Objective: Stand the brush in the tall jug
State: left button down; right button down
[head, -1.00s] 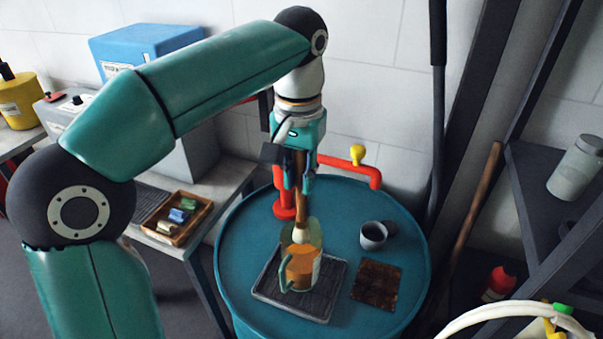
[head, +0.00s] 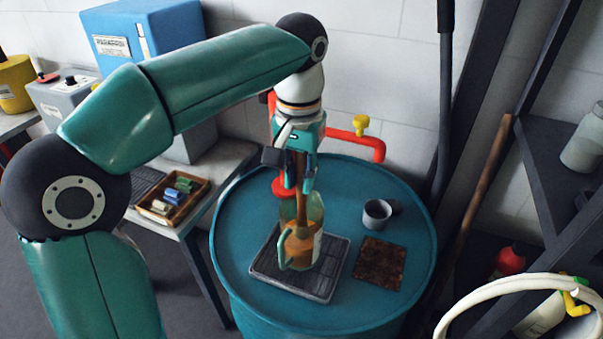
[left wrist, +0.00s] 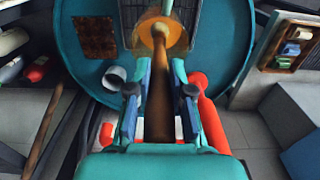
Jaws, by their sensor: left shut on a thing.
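My left gripper (head: 297,178) is shut on the brush (head: 301,204), gripping its brown wooden handle. The brush hangs nearly upright with its lower end down inside the tall jug (head: 299,240). The jug is clear, with amber contents or colouring and a handle at its front left; it stands on a dark ribbed tray (head: 268,272) on the teal drum. In the left wrist view the brush handle (left wrist: 160,75) runs from between the fingers into the amber jug (left wrist: 163,33). Whether the brush touches the jug's bottom is unclear. My right gripper is not in view.
The teal drum top (head: 236,250) also holds a small grey cup (head: 376,213) and a rusty brown square (head: 379,264). A red pipe (head: 350,140) with a yellow knob runs behind. A wooden crate (head: 172,200) of small packets is on the left bench.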

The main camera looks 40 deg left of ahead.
pick_arm(q)
jog(key=shift+f, duration=0.25)
jog(key=c, duration=1)
grip_release()
jog(key=shift+o, duration=0.2)
jog(key=shift+r, duration=0.1)
notch_tip(320, 180, up, 7)
dwell(0.5)
